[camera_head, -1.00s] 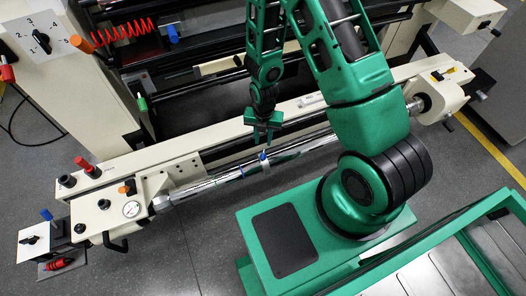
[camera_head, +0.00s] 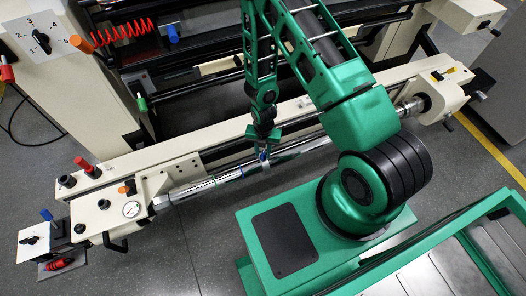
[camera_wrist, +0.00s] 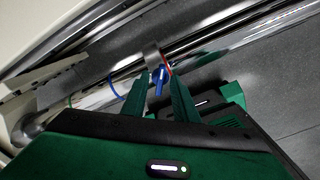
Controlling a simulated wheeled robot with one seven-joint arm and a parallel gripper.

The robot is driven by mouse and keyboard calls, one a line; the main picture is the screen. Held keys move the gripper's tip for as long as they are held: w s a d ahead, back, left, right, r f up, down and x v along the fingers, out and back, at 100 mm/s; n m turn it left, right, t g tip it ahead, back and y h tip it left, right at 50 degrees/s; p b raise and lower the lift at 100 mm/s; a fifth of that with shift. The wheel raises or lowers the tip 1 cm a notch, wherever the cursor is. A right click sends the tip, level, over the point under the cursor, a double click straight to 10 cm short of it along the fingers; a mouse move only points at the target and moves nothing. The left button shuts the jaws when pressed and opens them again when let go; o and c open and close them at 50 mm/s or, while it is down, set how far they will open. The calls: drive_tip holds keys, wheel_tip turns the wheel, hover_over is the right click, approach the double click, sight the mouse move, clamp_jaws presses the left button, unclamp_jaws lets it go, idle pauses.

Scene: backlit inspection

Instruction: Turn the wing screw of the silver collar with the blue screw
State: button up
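The silver collar (camera_wrist: 152,50) sits around a shiny metal shaft (camera_wrist: 236,50); in the head view the collar (camera_head: 266,167) is partly hidden below my gripper. Its blue wing screw (camera_wrist: 160,76) sticks out toward my gripper and also shows as a small blue spot in the head view (camera_head: 263,156). My gripper (camera_wrist: 157,88) has two green fingers standing apart, one on each side of the blue screw. A gap shows between the fingers and the screw, so it seems to grip nothing. In the head view my gripper (camera_head: 262,146) is right above the collar.
A blue ring (camera_wrist: 113,88) and a red band (camera_wrist: 167,65) are on the shaft near the collar. A cream machine beam (camera_head: 130,171) runs behind the shaft. Grey floor (camera_head: 160,260) lies clear in front.

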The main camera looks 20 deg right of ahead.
clamp_jaws()
